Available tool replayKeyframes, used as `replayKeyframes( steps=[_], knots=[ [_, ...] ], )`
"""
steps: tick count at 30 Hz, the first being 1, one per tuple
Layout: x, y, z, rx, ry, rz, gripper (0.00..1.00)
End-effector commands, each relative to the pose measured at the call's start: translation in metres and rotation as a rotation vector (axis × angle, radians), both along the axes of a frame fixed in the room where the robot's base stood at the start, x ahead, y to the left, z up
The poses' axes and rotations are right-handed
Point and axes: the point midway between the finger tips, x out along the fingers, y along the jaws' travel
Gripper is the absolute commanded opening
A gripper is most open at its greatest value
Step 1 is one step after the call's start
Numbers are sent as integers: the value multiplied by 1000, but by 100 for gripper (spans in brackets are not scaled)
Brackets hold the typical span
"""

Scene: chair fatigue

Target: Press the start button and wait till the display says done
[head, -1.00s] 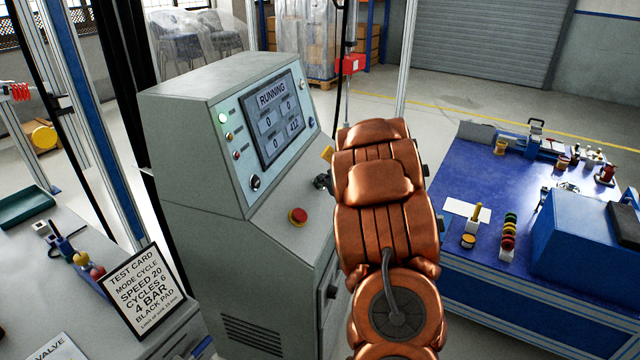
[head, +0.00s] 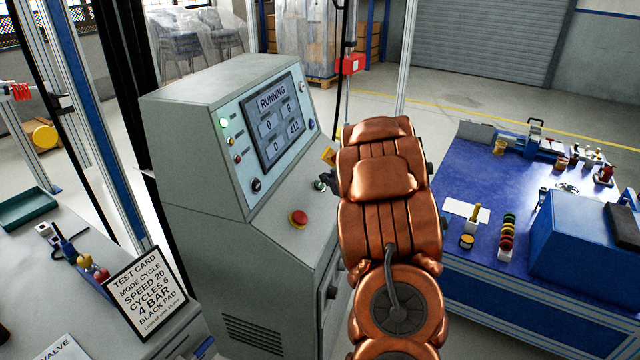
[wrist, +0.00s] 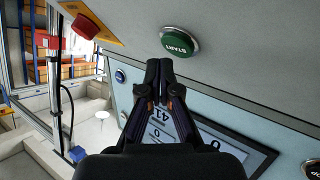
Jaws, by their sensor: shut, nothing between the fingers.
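The grey machine console (head: 190,190) carries a display (head: 270,118) that reads RUNNING, with several number boxes, one reading 412. The green start button (head: 320,184) shows on the sloping ledge, just left of my arm. In the wrist view the start button (wrist: 179,42), labelled START, is close beyond my fingertips. My gripper (wrist: 158,66) is shut and empty, and appears slightly apart from the button. In the head view only a little of my gripper (head: 334,178) shows beside my copper arm. The display (wrist: 245,150) is partly covered by my fingers in the wrist view.
A red button (head: 298,219) sits on the front ledge. In the wrist view a red button (wrist: 86,26) on an orange plate is left of the start button. A blue bench (head: 480,190) stands right of my arm, and a test card (head: 146,292) stands front left.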

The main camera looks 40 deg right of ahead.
Motion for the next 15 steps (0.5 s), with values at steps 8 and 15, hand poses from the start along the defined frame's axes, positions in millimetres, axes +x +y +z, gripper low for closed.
replayKeyframes(
  steps=[8, 15],
  knots=[
    [-1, -1, 4, 0, 0, 0, 0],
    [-9, -5, 21, 0, -1, 0, 0]
  ],
)
